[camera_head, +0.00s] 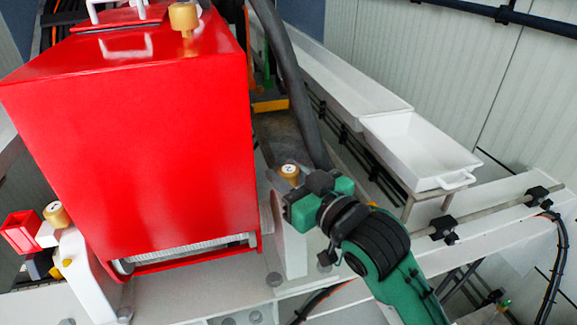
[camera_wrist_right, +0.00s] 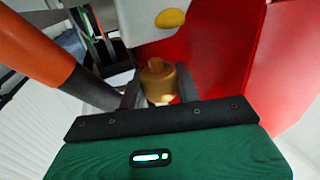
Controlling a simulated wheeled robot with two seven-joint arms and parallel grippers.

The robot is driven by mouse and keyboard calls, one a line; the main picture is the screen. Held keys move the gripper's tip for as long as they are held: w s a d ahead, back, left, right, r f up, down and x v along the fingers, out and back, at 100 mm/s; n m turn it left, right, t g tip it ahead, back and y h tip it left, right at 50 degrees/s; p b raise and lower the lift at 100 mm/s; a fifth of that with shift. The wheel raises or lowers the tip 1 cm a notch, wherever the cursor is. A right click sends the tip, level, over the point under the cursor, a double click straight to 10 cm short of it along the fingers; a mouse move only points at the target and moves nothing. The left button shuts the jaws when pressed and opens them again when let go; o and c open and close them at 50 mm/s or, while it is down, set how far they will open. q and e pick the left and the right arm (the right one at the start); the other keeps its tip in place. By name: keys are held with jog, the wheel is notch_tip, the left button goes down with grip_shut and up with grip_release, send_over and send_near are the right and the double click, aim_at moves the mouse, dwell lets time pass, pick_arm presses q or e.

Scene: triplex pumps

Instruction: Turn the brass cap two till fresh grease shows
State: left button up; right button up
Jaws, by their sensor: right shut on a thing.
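The brass cap two (camera_head: 289,170), with a number 2 on its top, stands on a white bracket (camera_head: 290,242) at the right of the red housing (camera_head: 150,150). My right gripper (camera_head: 288,184) is at the cap with its fingers around it. In the right wrist view, the brass cap (camera_wrist_right: 158,80) sits between the two dark fingers (camera_wrist_right: 158,92) and the gripper is shut on it. A pale yellowish patch shows just below the cap there; I cannot tell whether it is grease. My left gripper is not in view.
Other brass caps stand on top of the red housing (camera_head: 183,18) and at the left (camera_head: 55,214). A thick grey hose (camera_head: 290,80) runs close behind the gripper. A white tray (camera_head: 418,150) stands at the right. A small red box (camera_head: 21,232) is at far left.

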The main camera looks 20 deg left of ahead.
jog(key=shift+a+m+t+h+p, duration=0.1)
jog(key=shift+m+t+h+p, duration=0.5)
jog(key=shift+m+t+h, duration=0.7)
jog(key=shift+t+h, duration=0.1)
jog(key=shift+t, duration=0.1)
jog(key=shift+p, duration=0.3)
jog(key=o, duration=1)
jog(key=shift+c, duration=0.2)
